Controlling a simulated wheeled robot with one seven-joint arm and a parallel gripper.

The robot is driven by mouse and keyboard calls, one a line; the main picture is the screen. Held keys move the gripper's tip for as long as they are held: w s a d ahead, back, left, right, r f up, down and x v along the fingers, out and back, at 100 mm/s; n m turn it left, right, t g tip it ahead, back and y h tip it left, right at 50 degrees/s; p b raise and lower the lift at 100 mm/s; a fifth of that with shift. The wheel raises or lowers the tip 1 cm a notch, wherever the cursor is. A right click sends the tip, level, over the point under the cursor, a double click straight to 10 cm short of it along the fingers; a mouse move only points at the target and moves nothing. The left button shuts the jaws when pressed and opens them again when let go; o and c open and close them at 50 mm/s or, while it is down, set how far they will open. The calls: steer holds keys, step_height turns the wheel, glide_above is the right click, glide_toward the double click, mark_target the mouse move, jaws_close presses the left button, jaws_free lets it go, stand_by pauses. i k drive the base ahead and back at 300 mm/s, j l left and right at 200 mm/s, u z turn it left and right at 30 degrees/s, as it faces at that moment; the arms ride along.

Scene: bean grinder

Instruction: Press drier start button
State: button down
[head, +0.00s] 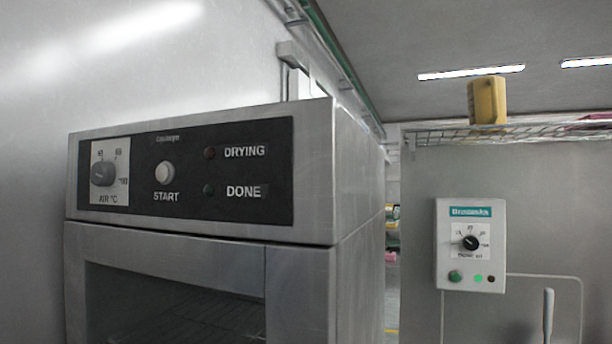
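The drier (300,243) is a grey metal cabinet filling the left half of the head view. Its black control panel (232,209) runs along the top front. The round, whitish start button (165,173) sits on the panel above the word START. To its left is the AIR °C dial (104,174). To its right are two dark lamps, DRYING (210,153) and DONE (209,190); neither looks lit. My gripper is not in view, and nothing covers the button.
A white control box (470,215) with a dial, a green button and a bright green lamp hangs on the right wall. A wire shelf (440,138) holds a yellow object (487,100). A grey handle (548,315) stands at lower right. The space before the panel looks clear.

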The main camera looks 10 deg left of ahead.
mark_target(163, 172)
steer(key=z, duration=0.5)
steer(key=k+j, duration=0.2)
steer(key=j, duration=0.2)
steer(key=k+j, duration=0.2)
steer(key=j, duration=0.2)
steer(key=k+j, duration=0.25)
steer(key=j, duration=0.15)
steer(key=k+j, duration=0.2)
steer(key=j, duration=0.2)
